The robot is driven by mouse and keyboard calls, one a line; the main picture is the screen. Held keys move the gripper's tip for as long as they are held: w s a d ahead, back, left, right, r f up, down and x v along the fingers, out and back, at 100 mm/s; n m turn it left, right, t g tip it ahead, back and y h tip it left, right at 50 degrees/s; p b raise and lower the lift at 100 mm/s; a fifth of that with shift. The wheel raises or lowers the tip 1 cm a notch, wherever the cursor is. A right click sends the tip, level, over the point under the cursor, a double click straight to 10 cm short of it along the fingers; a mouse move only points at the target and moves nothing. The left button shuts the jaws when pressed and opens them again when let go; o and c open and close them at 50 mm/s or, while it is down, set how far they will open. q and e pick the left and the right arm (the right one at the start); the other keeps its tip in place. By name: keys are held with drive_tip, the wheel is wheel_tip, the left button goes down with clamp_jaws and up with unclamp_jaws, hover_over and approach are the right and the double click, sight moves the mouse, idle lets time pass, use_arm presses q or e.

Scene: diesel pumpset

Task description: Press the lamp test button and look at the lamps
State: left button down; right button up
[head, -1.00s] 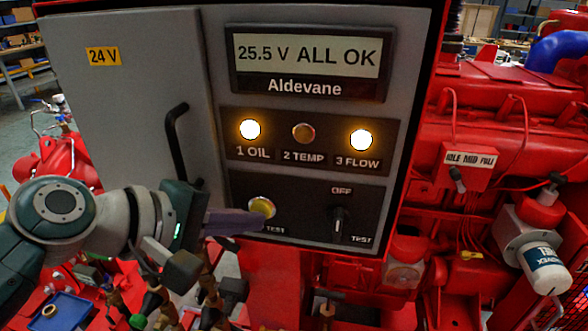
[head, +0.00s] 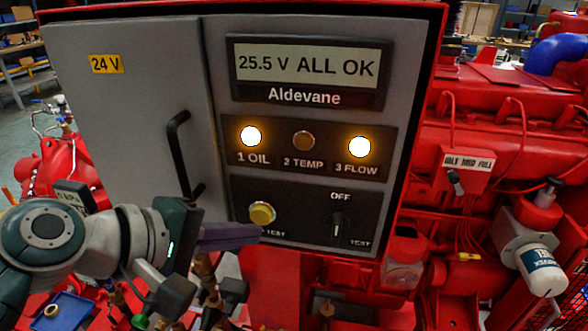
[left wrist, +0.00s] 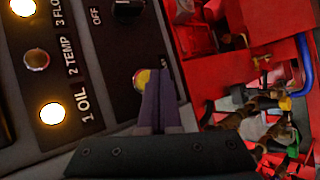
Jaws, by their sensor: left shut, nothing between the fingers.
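The yellow lamp test button (head: 262,213) sits on the lower black panel of the grey cabinet; it also shows in the left wrist view (left wrist: 141,79). Lamp 1 OIL (head: 251,136) and lamp 3 FLOW (head: 359,147) glow bright. Lamp 2 TEMP (head: 303,141) is dark. My left gripper (head: 255,232) is shut and empty, its purple fingertips just below the button in the head view. In the left wrist view the fingertips (left wrist: 157,76) cover part of the button; whether they touch it I cannot tell. My right gripper is out of view.
A display (head: 306,68) reads 25.5 V ALL OK. A black selector knob (head: 338,227), marked OFF and TEST, is right of the button. A black door handle (head: 178,150) stands out left of the panel. Red engine parts (head: 480,130) fill the right side.

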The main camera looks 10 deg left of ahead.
use_arm(q)
drive_tip(key=s+p, duration=0.2)
drive_tip(key=s, duration=0.3)
drive_tip(key=shift+a, duration=0.1)
idle(0.6)
